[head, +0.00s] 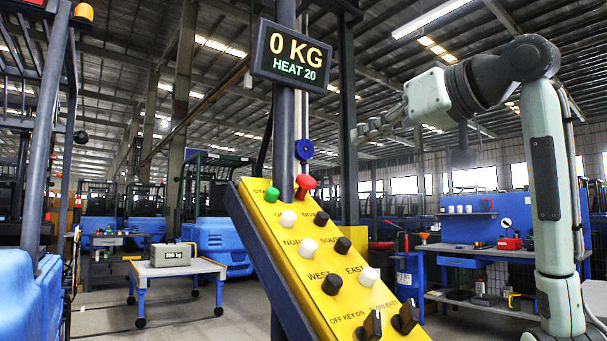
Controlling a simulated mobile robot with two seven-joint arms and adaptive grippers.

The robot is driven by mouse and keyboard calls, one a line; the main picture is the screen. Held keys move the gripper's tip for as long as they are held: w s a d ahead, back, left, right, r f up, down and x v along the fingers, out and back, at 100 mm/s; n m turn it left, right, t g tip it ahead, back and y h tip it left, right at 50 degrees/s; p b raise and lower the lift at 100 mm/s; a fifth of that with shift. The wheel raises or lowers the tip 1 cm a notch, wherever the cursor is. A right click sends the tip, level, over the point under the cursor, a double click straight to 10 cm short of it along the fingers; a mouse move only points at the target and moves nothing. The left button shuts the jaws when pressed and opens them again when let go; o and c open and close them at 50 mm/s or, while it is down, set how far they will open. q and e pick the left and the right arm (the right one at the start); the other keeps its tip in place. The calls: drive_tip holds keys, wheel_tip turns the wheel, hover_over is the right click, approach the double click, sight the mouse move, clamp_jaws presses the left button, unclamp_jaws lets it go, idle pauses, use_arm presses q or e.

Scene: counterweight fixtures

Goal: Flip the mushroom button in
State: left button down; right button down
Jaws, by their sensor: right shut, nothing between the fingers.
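The red mushroom button (305,184) stands out from the upper right corner of a tilted yellow control panel (282,236). Its wide red head shows clearly, with nothing in front of it. My right gripper (357,132) comes in from the right, above and to the right of the button, and is apart from it. It points left, with its fingers shut and empty. My left gripper is not in view.
The panel also carries a green button (271,194), several white and black buttons, and two black rotary switches (371,325). A dark post with a display (291,53) reading 0 KG rises behind it. A wheeled table (150,272) holds a 250 kg weight (171,256).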

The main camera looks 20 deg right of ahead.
sight(304, 187)
drive_tip(key=shift+s, duration=0.15)
